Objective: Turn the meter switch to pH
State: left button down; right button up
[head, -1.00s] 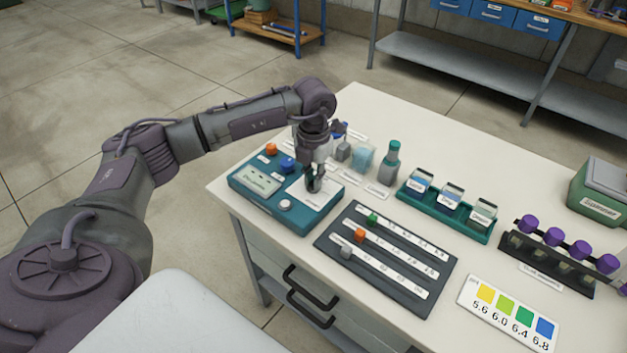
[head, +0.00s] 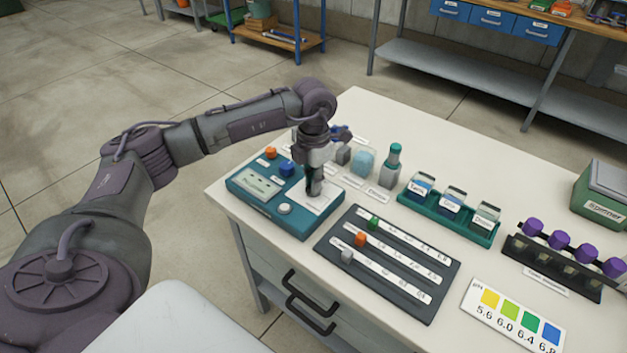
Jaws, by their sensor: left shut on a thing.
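The meter is a teal box (head: 262,209) at the left end of the white table. It carries a display panel (head: 258,184), an orange knob (head: 271,152), a blue knob (head: 287,169), a white knob (head: 285,208) and a white plate on its right part. My left gripper (head: 314,190) points down over that white plate, its fingers shut on a small part there. The switch itself is mostly hidden by the fingers, and its setting cannot be read. My right gripper is not in view.
A dark slider board (head: 388,264) with green, orange and grey sliders lies just right of the meter. Behind are a teal-capped bottle (head: 391,167) and a teal rack (head: 448,217) of labelled jars. A purple-capped vial rack (head: 562,262) and a colour chart (head: 513,317) stand right.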

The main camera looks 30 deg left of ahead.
pick_arm(q)
jog(key=shift+r, duration=0.1)
jog(key=c, duration=1.2)
grip_release()
notch_tip(320, 180, up, 12)
